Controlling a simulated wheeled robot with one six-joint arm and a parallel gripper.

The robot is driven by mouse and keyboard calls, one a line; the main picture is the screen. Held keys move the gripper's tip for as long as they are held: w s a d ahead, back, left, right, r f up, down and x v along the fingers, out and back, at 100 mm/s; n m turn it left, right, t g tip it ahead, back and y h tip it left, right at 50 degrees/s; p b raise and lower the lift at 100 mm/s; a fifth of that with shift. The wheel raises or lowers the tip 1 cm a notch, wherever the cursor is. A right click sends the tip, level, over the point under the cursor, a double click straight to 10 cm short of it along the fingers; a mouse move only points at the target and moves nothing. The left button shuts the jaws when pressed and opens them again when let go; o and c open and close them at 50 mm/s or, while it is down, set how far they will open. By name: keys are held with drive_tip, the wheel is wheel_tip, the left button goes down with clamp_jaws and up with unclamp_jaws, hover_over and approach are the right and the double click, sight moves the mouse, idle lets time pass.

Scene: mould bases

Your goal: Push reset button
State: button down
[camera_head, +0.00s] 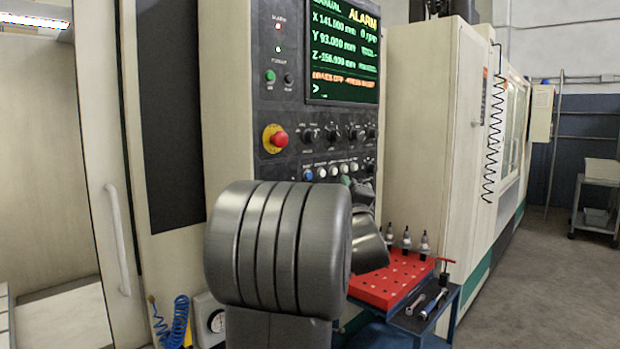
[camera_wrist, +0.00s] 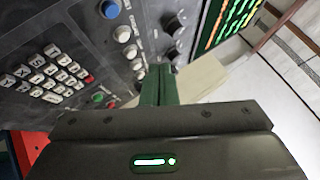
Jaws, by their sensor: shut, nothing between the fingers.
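The machine's control panel (camera_head: 285,100) stands ahead, with a screen (camera_head: 343,45) showing "ALARM" in yellow. Below the screen is a row of round buttons: a blue button (camera_head: 308,174) at its left end, then several white ones. The blue button also shows at the top of the wrist view (camera_wrist: 110,9), with white buttons (camera_wrist: 123,34) in line below it. Their labels are too small to read, so I cannot tell which is reset. My gripper (camera_wrist: 158,72) is shut and empty, its tips in front of the panel near the button row's lower end. Contact cannot be judged.
A red emergency stop (camera_head: 280,139) sits left of the dark knobs. A keypad (camera_wrist: 45,75) lies left of my fingers in the wrist view. A red tool tray (camera_head: 395,277) with several tool holders stands below the panel. My arm hides the panel's lower part.

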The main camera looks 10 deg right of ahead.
drive_tip(key=w+a, duration=0.5)
drive_tip(key=w, duration=0.1)
drive_tip(key=shift+w, duration=0.25)
drive_tip(key=shift+a, duration=0.1)
idle(1.9)
drive_tip(key=shift+w+a, duration=0.2)
drive_tip(key=shift+w, duration=0.1)
drive_tip(key=shift+w+a, duration=0.25)
drive_tip(key=shift+w, duration=0.1)
idle(0.7)
drive_tip(key=shift+s+d, duration=0.1)
drive_tip(key=shift+s, duration=0.05)
drive_tip(key=shift+s+d+b, duration=0.4)
drive_tip(key=shift+s+b, duration=0.05)
drive_tip(key=shift+s, duration=0.05)
drive_tip(key=shift+s+d, duration=0.8)
drive_tip(key=shift+s, duration=0.2)
drive_tip(key=shift+s+d, duration=0.75)
drive_tip(key=shift+s, duration=0.25)
drive_tip(key=shift+b, duration=0.3)
